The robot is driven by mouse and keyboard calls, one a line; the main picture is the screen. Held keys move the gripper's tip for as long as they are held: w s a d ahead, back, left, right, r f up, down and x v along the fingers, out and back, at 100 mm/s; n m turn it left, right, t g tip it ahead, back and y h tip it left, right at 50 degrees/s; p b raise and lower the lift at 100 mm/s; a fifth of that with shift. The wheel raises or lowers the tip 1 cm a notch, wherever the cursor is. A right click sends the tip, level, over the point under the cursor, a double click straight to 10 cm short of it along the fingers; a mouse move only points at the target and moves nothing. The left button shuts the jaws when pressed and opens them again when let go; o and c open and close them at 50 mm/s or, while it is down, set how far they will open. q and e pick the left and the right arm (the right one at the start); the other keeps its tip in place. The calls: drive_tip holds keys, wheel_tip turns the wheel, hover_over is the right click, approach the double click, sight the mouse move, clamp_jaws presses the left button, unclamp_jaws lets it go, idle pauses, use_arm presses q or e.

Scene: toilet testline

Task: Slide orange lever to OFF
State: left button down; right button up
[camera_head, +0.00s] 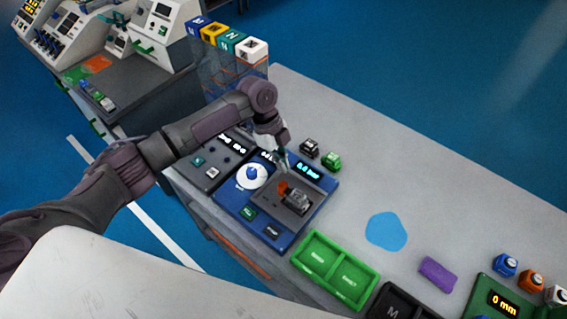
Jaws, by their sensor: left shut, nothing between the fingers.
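The orange lever (283,187) shows as a small orange piece on a dark square mount with a grey metal fitting (298,200). The mount is on a blue panel (238,207) that also has a white round dial with a blue knob (252,175) and a lit display (309,169). My left gripper (284,164) is shut and empty. In the picture it appears just above the orange lever, at the panel's upper part; whether it touches anything is too small to tell. My right gripper is not in view.
Two small block-like items, one black (309,147) and one green (331,161), stand right of the panel. A green two-part tray (335,268) lies in front. A blue patch (386,231) and a purple block (437,274) lie farther right. The table's back right is clear.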

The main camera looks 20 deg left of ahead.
sight(282, 181)
use_arm(q)
drive_tip(key=p+x, duration=0.2)
drive_tip(key=x, duration=0.5)
drive_tip(key=shift+s+d+f, duration=0.1)
drive_tip(key=shift+f, duration=0.25)
drive_tip(key=a+b, duration=0.1)
drive_tip(key=w+a+b, duration=0.1)
drive_tip(key=a, duration=0.1)
drive_tip(key=shift+w+f, duration=0.1)
drive_tip(key=shift+w, duration=0.05)
drive_tip(key=shift+a, duration=0.1)
drive_tip(key=shift+r, duration=0.2)
